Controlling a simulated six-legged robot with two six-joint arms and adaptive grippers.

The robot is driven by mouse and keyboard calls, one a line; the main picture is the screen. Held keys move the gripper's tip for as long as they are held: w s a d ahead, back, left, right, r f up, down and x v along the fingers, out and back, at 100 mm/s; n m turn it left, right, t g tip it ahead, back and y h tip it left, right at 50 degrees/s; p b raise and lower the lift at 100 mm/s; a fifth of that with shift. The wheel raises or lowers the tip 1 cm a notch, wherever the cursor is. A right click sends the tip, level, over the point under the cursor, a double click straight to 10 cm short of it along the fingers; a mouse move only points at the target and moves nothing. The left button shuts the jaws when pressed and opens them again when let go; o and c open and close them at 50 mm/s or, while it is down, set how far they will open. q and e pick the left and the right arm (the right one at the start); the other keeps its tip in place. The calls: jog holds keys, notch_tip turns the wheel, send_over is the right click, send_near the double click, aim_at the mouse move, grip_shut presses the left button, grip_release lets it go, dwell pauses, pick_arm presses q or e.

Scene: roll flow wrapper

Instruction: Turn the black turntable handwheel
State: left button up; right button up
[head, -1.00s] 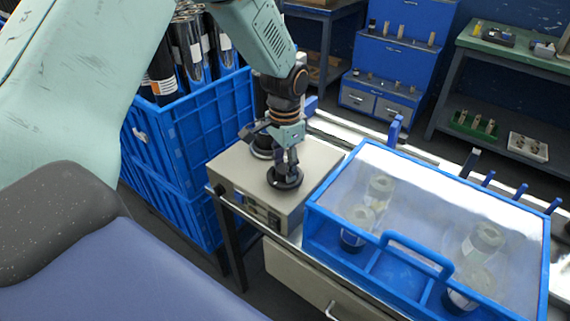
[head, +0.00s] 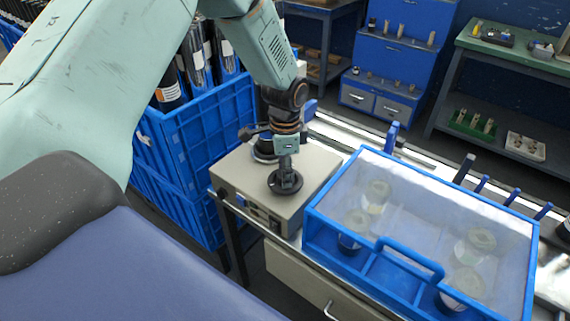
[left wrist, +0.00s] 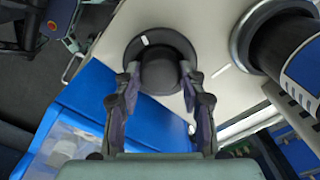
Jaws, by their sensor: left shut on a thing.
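The black turntable handwheel (head: 286,184) sits on top of a beige control box (head: 235,183) in the head view. It also shows in the left wrist view (left wrist: 138,46) as a round black disc with a raised hub and a white mark near its upper left rim. My left gripper (head: 286,168) comes down from above and is shut on the hub of the handwheel. In the left wrist view its fingers (left wrist: 160,75) are on both sides of the hub. My right gripper is not in view.
A blue-framed clear cover (head: 440,182) with several jars under it stands right of the box. Blue crates (head: 205,130) with black rolls stand behind left. In the left wrist view a dark cylinder (left wrist: 285,48) rises close to the handwheel.

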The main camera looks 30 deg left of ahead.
pick_arm(q)
jog(key=shift+w+m+p, duration=0.1)
jog(key=shift+m+p, duration=0.6)
jog(key=shift+m, duration=1.4)
jog(key=o, duration=1.1)
jog(key=shift+o, duration=0.2)
notch_tip(320, 180, up, 12)
